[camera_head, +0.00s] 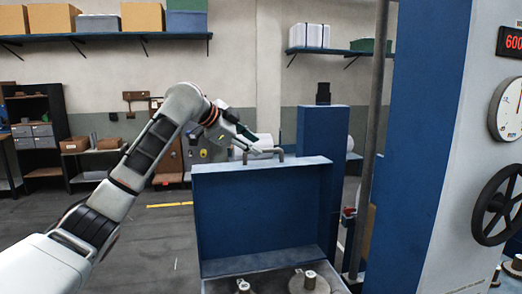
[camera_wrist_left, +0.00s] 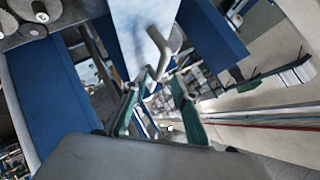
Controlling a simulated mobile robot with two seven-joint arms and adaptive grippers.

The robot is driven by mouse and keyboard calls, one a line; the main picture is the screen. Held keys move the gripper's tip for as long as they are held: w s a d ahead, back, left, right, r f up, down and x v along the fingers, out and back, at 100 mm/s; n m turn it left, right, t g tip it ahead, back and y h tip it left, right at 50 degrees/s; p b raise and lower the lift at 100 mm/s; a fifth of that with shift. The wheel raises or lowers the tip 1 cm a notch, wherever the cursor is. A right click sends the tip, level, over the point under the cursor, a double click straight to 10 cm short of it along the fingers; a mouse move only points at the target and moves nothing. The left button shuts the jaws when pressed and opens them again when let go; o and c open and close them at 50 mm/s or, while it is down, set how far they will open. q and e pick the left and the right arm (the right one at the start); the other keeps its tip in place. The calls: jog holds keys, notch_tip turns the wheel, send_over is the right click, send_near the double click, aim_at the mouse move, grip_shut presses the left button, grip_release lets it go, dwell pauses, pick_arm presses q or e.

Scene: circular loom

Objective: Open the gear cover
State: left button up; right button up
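The blue gear cover (camera_head: 262,215) stands upright behind the gears (camera_head: 310,281), its hollow inner side facing me. The gears in front of it are uncovered. A grey bar handle (camera_head: 265,152) sits at its top edge; it also shows in the left wrist view (camera_wrist_left: 160,48). My left gripper (camera_head: 254,146) is at the top of the cover, close to the handle. In the left wrist view its green fingers (camera_wrist_left: 160,80) are apart, with the handle's end near the fingertips; contact cannot be told. My right gripper is not in view.
A blue post (camera_head: 321,185) stands right of the cover. Further right are a grey pole (camera_head: 373,130), a large blue column (camera_head: 412,150) and a black handwheel (camera_head: 497,205). Shelves (camera_head: 105,35) line the back wall. The floor at left is open.

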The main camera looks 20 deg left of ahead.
pick_arm(q)
jog(key=v, duration=0.6)
jog(key=shift+f, duration=0.1)
dwell(0.4)
